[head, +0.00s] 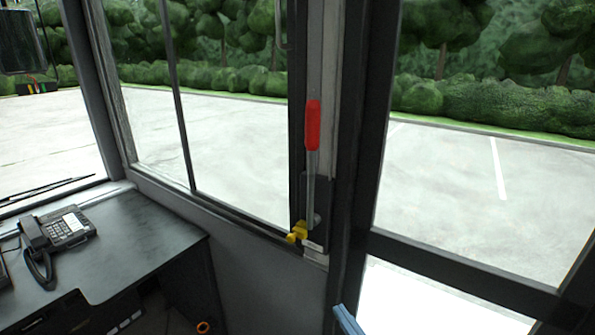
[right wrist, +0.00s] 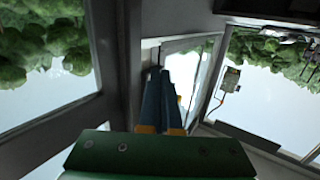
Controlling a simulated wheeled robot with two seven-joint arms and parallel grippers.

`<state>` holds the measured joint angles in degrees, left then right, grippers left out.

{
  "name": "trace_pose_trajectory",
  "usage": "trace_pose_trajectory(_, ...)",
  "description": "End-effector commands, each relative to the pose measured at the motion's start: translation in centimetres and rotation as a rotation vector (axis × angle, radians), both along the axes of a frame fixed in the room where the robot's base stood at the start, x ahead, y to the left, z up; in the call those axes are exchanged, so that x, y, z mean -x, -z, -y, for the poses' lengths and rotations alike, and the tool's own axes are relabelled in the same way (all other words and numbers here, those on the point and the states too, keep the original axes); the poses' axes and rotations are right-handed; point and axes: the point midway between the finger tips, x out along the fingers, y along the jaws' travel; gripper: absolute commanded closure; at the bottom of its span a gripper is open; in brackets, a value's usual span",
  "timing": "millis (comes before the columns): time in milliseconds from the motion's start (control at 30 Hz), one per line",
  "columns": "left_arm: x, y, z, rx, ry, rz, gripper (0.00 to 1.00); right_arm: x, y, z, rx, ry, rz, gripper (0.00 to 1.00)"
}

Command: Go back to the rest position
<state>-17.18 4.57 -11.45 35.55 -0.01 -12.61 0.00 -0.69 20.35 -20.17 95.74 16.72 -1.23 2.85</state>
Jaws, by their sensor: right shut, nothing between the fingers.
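My right gripper (head: 347,320) shows only as a blue finger piece at the bottom edge of the head view, right of centre. In the right wrist view my right gripper (right wrist: 174,130) has its two blue fingers together, with nothing between them. It is apart from the red-handled lever (head: 312,125) on the door post, which stands upright above a yellow piece (head: 298,231). My left gripper is not in the head view.
A dark desk (head: 150,235) with a telephone (head: 65,228) stands at the left. Window frames and a dark post (head: 352,150) rise in front of me. A dark rail (head: 470,272) crosses the lower right. Pavement and hedges lie outside.

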Motion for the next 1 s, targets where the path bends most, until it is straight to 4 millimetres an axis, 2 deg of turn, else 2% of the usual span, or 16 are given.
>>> trace_pose_trajectory(33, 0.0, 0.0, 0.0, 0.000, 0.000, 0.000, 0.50, 0.8, 5.1, 1.3, 0.041, 0.043, -0.121, 1.00)
trace_pose_trajectory(67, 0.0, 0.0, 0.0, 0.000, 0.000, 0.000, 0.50, 1.6, 8.2, 2.0, 0.068, 0.066, -0.196, 1.00)
trace_pose_trajectory(100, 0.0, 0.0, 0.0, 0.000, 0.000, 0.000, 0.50, 3.1, 12.1, 3.0, 0.104, 0.094, -0.294, 1.00)
trace_pose_trajectory(133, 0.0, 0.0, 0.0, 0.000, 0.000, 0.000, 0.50, 4.5, 14.9, 3.7, 0.131, 0.111, -0.369, 1.00)
trace_pose_trajectory(167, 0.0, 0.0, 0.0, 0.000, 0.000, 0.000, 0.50, 6.1, 17.7, 4.3, 0.156, 0.125, -0.444, 1.00)
trace_pose_trajectory(200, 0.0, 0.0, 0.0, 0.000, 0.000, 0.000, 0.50, 8.6, 21.1, 5.2, 0.191, 0.142, -0.544, 1.00)
trace_pose_trajectory(267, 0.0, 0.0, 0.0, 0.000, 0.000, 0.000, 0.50, 13.0, 25.8, 6.1, 0.240, 0.158, -0.693, 1.00)
trace_pose_trajectory(300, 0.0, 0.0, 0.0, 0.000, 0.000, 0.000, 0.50, 16.3, 28.5, 6.7, 0.272, 0.164, -0.794, 1.00)
trace_pose_trajectory(367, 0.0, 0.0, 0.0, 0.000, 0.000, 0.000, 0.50, 21.5, 31.9, 7.2, 0.314, 0.166, -0.937, 1.00)
trace_pose_trajectory(400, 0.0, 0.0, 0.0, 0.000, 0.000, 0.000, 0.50, 24.9, 33.6, 7.5, 0.338, 0.164, -1.025, 1.00)
trace_pose_trajectory(500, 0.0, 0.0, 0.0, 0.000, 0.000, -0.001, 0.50, 32.2, 36.2, 7.7, 0.387, 0.149, -1.204, 1.00)
trace_pose_trajectory(600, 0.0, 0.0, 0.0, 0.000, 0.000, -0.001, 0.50, 36.9, 37.2, 7.8, 0.416, 0.133, -1.313, 1.00)
trace_pose_trajectory(633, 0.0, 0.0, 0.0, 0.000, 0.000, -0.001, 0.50, 37.7, 37.3, 7.7, 0.421, 0.130, -1.332, 1.00)
trace_pose_trajectory(733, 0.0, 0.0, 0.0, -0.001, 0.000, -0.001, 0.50, 39.0, 37.5, 7.7, 0.430, 0.124, -1.362, 1.00)
trace_pose_trajectory(1000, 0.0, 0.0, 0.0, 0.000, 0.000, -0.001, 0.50, 39.0, 37.5, 7.8, 0.429, 0.125, -1.360, 1.00)
